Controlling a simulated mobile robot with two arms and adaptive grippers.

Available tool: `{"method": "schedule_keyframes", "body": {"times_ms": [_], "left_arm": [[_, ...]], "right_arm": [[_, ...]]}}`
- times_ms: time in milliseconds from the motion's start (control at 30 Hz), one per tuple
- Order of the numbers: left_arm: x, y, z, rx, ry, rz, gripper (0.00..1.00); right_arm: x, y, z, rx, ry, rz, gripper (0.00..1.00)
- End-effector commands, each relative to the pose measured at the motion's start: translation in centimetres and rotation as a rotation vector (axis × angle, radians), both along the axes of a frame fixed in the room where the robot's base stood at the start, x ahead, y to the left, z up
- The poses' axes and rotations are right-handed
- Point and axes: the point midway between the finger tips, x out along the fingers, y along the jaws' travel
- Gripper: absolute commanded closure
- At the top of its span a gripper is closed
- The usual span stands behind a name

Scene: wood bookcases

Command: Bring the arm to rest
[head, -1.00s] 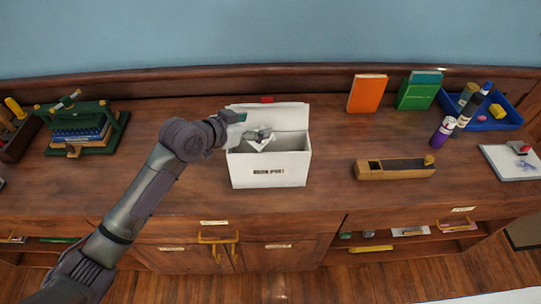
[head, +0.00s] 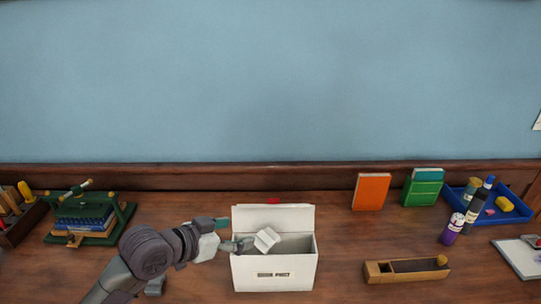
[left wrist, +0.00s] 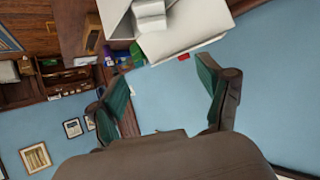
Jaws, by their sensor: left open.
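My left gripper (head: 236,234) is open at the left side of a white open-topped box (head: 275,274) on the wooden counter. A small white block-like item (head: 266,239) shows tilted at the box's opening, close to the gripper's fingertip; I cannot tell whether they touch. In the left wrist view, the two teal-padded fingers (left wrist: 165,88) are spread wide with nothing between them. The white box (left wrist: 195,25) and the white item (left wrist: 150,14) show beyond them at the top. My right gripper is not in view.
A green stand with books (head: 85,222) is at the left. A blue tray (head: 510,214), a purple bottle (head: 453,229) and a clipboard are at the right. The air above the counter is clear.

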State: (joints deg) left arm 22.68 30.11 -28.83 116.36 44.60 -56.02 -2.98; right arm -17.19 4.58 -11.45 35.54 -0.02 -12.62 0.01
Motion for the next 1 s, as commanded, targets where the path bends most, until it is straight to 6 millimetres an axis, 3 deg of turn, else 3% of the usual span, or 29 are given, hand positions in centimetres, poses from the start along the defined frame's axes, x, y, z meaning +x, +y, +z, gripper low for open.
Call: {"method": "schedule_keyframes", "body": {"times_ms": [133,233,400,500,900,1000], "left_arm": [[-2.3,-0.1,-2.6,0.019,0.05,0.022,0.22],[-5.7,0.6,-6.1,0.056,0.13,0.078,0.22],[-12.7,3.9,-11.5,0.151,0.3,0.24,0.22],[-15.9,5.9,-13.4,0.199,0.383,0.323,0.22],[-26.6,12.3,-17.0,0.358,0.642,0.569,0.22],[-28.0,13.2,-18.1,0.388,0.684,0.606,0.22]], "right_arm": [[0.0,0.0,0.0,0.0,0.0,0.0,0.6],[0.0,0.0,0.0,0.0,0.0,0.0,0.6],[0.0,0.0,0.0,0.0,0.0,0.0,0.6],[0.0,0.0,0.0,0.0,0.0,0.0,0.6],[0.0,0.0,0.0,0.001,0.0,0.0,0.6],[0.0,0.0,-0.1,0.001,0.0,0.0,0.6]]}}
